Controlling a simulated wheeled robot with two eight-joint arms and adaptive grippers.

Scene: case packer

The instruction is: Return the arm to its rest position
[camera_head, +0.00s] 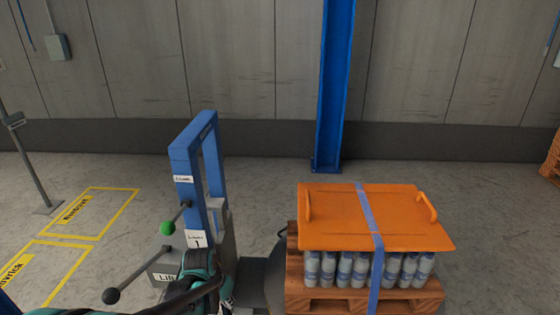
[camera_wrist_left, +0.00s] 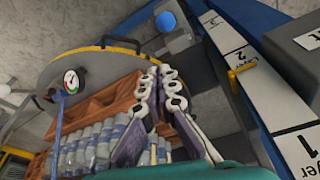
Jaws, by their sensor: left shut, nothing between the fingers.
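My left gripper (camera_head: 204,272) is at the bottom of the head view, in front of the blue frame's base; its teal and black parts show, but its fingertips are hard to make out. In the left wrist view its fingers (camera_wrist_left: 160,76) are together, with nothing held between them. My right gripper is not in view. The blue frame (camera_head: 184,150) stands upright beside the gripper, with one green-knobbed lever (camera_head: 167,227) and one black-knobbed lever (camera_head: 112,295) to its left.
An orange lid (camera_head: 335,222) with a blue strap (camera_head: 372,225) covers bottles (camera_head: 345,268) on a wooden pallet (camera_head: 415,302). A blue column (camera_head: 337,90) stands behind. A gauge (camera_wrist_left: 71,82) shows in the wrist view. Yellow-marked floor (camera_head: 95,212) at left is clear.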

